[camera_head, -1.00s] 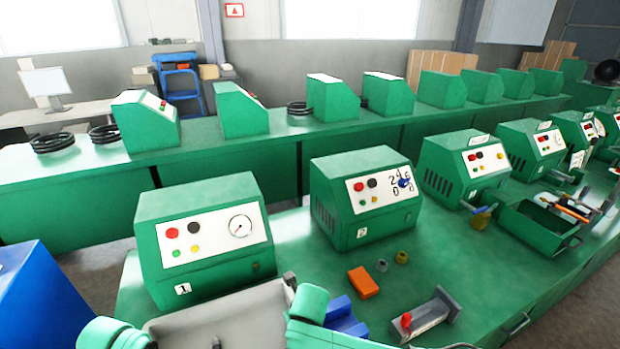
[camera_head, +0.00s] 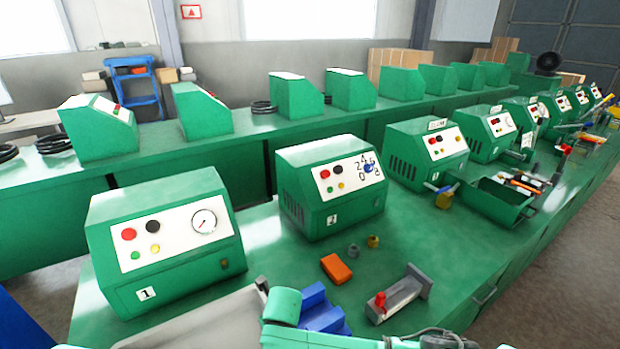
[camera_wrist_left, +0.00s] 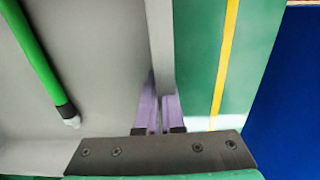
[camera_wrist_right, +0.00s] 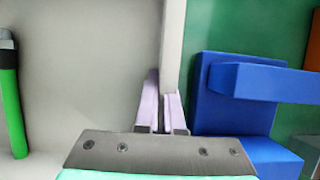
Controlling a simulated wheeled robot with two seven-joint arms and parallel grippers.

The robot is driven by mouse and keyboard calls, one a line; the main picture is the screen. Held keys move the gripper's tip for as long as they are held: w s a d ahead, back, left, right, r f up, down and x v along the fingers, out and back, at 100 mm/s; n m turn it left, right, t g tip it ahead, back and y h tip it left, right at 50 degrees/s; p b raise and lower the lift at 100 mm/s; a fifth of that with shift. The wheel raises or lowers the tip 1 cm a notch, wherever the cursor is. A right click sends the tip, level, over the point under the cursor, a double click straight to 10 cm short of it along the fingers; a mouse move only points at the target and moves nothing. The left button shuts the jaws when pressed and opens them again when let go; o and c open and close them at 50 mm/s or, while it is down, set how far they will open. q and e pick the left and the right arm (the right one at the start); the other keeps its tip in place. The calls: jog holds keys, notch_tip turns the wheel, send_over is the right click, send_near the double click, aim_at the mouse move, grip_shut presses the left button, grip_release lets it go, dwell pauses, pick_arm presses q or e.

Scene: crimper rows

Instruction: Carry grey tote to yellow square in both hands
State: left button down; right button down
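The grey tote (camera_head: 212,325) is at the bottom of the head view, in front of the machine marked 1; its lower part is cut off. In the left wrist view the fingers of my left gripper (camera_wrist_left: 162,112) stand on both sides of the tote's wall (camera_wrist_left: 161,45), shut on it. In the right wrist view my right gripper (camera_wrist_right: 162,112) is likewise shut on the opposite wall (camera_wrist_right: 174,45). A green-handled tool (camera_wrist_left: 38,62) lies inside the tote. A yellow line (camera_wrist_left: 226,55) runs on the green surface beside the tote; the whole square is not seen.
A blue bracket-like block (camera_head: 318,312) is close beside the tote's right wall. An orange block (camera_head: 336,269), small nuts (camera_head: 373,241) and a grey fixture with a red knob (camera_head: 402,294) lie further right. Machine 1 (camera_head: 165,240) stands behind. A blue surface (camera_wrist_left: 290,90) lies beyond the yellow line.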

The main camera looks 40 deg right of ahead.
pick_arm(q)
jog(key=c, duration=1)
grip_release()
jog(key=shift+c, duration=0.2)
pick_arm(e)
jog(key=c, duration=1)
grip_release()
jog(key=shift+c, duration=0.2)
pick_arm(q)
jog(key=o, duration=0.6)
jog(key=shift+c, duration=0.2)
pick_arm(e)
jog(key=o, duration=0.6)
jog(key=shift+c, duration=0.2)
pick_arm(q)
jog(key=o, duration=0.5)
jog(key=shift+r, duration=0.1)
pick_arm(e)
jog(key=shift+r, duration=0.1)
